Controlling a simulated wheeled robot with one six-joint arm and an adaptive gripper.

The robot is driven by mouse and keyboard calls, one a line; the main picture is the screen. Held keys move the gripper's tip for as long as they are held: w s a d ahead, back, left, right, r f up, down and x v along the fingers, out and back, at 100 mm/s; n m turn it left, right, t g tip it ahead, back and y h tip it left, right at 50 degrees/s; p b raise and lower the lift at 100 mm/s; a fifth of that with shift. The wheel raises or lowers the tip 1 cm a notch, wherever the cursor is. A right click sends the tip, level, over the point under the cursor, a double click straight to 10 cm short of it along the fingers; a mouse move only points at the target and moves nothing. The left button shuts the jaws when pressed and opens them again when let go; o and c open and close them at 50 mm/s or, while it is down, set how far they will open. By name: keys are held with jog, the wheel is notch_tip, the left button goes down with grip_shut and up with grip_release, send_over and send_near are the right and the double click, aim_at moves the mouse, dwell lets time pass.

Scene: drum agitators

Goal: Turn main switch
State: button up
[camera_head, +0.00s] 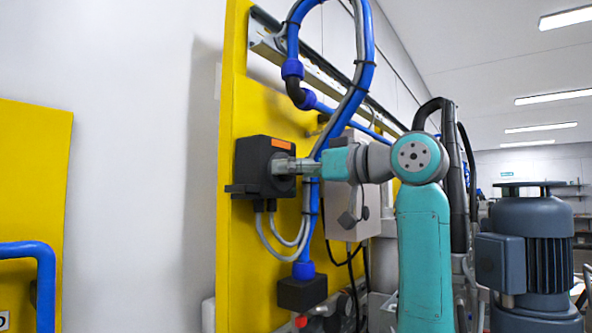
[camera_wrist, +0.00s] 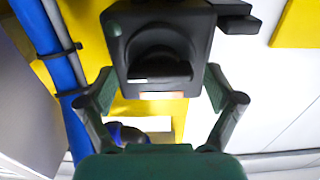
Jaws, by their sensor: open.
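The main switch is a black box (camera_head: 252,168) with an orange label on top, mounted on the yellow panel. In the wrist view the box (camera_wrist: 128,22) fills the upper middle, and its round black knob (camera_wrist: 160,68) has a grip bar lying across the picture. My gripper (camera_head: 284,167) reaches the front of the switch from the right in the head view and hides the knob there. In the wrist view my gripper (camera_wrist: 158,78) is open, with one finger to either side of the knob. I see gaps between fingers and knob; whether the tips touch the box is unclear.
Blue conduit (camera_head: 368,50) and grey cables run down the yellow panel (camera_head: 230,80) close to the switch. A grey box (camera_head: 345,215) is behind my arm. A smaller black box (camera_head: 302,293) hangs below. A dark motor (camera_head: 530,240) stands at right. The left side is mostly clear.

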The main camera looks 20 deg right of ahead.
jog(key=c, duration=1.1)
jog(key=shift+c, duration=0.2)
jog(key=shift+n, duration=0.3)
jog(key=shift+s+a+f+n, duration=0.1)
jog(key=shift+n, duration=4.2)
jog(key=shift+a+f+n, duration=0.1)
jog(key=shift+n, duration=4.2)
